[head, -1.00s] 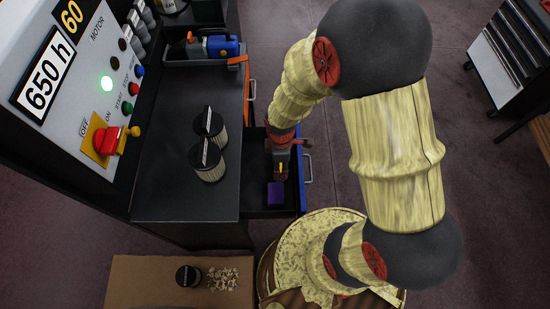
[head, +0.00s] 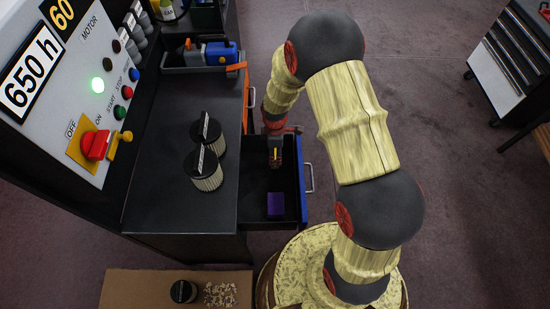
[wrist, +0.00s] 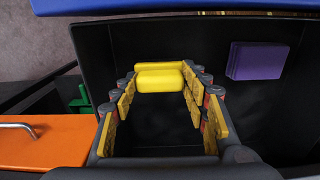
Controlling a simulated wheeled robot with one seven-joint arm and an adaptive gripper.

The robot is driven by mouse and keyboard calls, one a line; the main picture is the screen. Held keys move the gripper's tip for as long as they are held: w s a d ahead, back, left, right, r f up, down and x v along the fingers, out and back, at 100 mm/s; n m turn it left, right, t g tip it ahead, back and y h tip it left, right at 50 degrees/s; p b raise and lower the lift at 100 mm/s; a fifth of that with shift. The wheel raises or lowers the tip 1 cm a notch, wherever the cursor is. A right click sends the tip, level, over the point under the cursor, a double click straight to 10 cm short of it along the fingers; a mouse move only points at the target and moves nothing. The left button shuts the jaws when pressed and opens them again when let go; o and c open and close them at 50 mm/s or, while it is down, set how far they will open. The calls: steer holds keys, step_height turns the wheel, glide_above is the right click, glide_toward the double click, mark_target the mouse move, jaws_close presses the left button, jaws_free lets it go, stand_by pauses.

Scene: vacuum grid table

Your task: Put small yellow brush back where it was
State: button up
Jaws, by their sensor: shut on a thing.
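The small yellow brush (wrist: 160,77) is held between the fingertips of my gripper (wrist: 160,85) in the wrist view. Only its yellow body shows; any bristles are hidden. In the head view my gripper (head: 275,163) points down over the open black drawer (head: 255,212) with the blue front. The brush shows there as a small yellow spot (head: 275,153). I cannot tell whether it touches the drawer floor.
A purple block (head: 276,205) lies in the same drawer, and shows at the right of the wrist view (wrist: 257,61). An orange drawer front (wrist: 45,145) is beside it. Two black-topped filters (head: 204,170) stand on the bench. Much of the drawer floor is bare.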

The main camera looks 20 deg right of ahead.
steer(key=shift+w+f, duration=0.25)
steer(key=shift+f, duration=0.1)
step_height(320, 180, down, 3)
steer(key=shift+b, duration=0.8)
steer(key=shift+r, duration=0.1)
steer(key=shift+c, duration=0.6)
steer(key=o, duration=1.2)
